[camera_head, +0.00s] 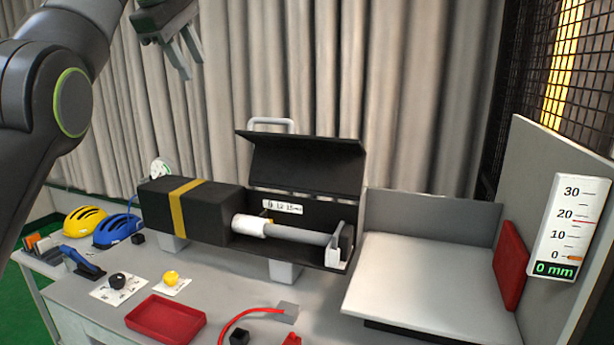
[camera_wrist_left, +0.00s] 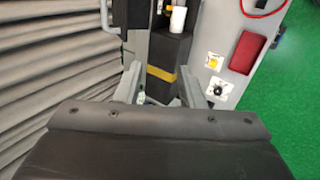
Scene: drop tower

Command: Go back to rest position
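My left gripper (camera_head: 191,67) is raised high at the upper left, in front of the grey curtain. In the left wrist view its two grey fingers (camera_wrist_left: 160,88) stand apart with nothing held between them. It is well above and clear of the black box (camera_head: 180,208) with the yellow band, which stands on the table. This box also shows beyond the fingers in the left wrist view (camera_wrist_left: 165,50). My left arm fills the left edge of the head view. My right gripper is in neither view.
The grey table (camera_head: 240,286) carries a red tray (camera_head: 166,318), yellow helmet (camera_head: 86,220), blue helmet (camera_head: 117,230), black knob (camera_head: 117,281) and yellow knob (camera_head: 171,278). An open-lidded black housing (camera_head: 305,164) holds a grey rod. A light platform (camera_head: 428,282) and upright scale (camera_head: 570,228) stand at right.

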